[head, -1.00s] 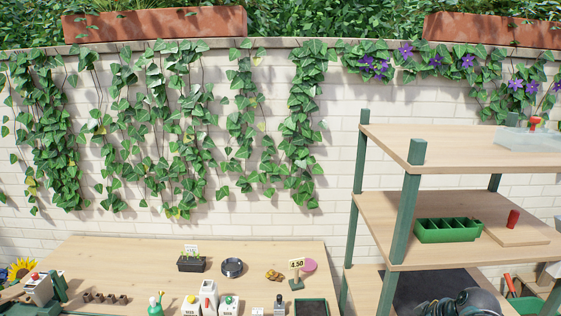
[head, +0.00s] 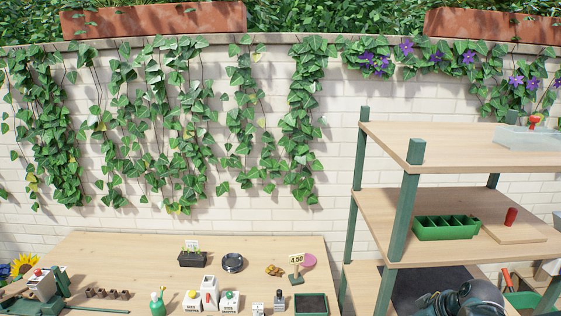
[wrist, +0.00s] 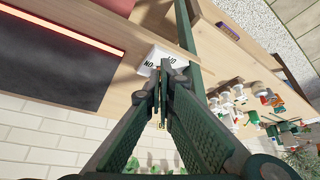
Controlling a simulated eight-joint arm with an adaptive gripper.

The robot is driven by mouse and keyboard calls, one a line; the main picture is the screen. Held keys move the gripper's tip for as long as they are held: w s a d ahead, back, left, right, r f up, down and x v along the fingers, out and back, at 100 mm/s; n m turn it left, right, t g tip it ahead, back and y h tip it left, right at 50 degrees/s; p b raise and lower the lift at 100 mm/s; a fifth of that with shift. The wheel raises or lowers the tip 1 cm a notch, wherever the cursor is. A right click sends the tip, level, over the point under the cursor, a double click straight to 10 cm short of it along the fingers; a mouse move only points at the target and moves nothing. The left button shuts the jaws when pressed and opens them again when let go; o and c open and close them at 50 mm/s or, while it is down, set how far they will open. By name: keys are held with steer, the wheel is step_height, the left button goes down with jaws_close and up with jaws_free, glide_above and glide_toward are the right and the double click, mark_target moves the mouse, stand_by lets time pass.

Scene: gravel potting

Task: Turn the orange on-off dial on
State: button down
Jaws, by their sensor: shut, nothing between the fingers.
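My gripper (wrist: 162,72) is shut and empty in the wrist view. Its fingertips are at the near edge of a small white block (wrist: 163,58) with black lettering, which sits on a wooden shelf beside a dark mat (wrist: 60,62). Part of the lettering is behind the fingertips. I cannot tell whether they touch the block. I cannot make out the orange dial itself; the fingers may hide it. The dark mat also shows on the lower shelf in the head view (head: 412,284), with my arm in front of it. A glowing orange-red strip (wrist: 70,33) runs along the mat.
A green shelf post (wrist: 187,45) stands close to my gripper. Above the mat in the head view are a shelf with a green divided tray (head: 447,228) and a red cylinder (head: 511,217). The wooden table (head: 130,255) at left holds bottles and pots.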

steer(key=shift+r+p, duration=1.1)
steer(key=shift+r, duration=0.8)
steer(key=shift+s+a, duration=0.1)
steer(key=s+a+r+m+t+h+b, duration=0.2)
steer(key=s+a+r+m+b, duration=0.4)
steer(key=s+a, duration=0.4)
steer(key=shift+s+a+r+h+b, duration=0.25)
steer(key=shift+a+r+h+b, duration=0.25)
steer(key=shift+a+r, duration=0.7)
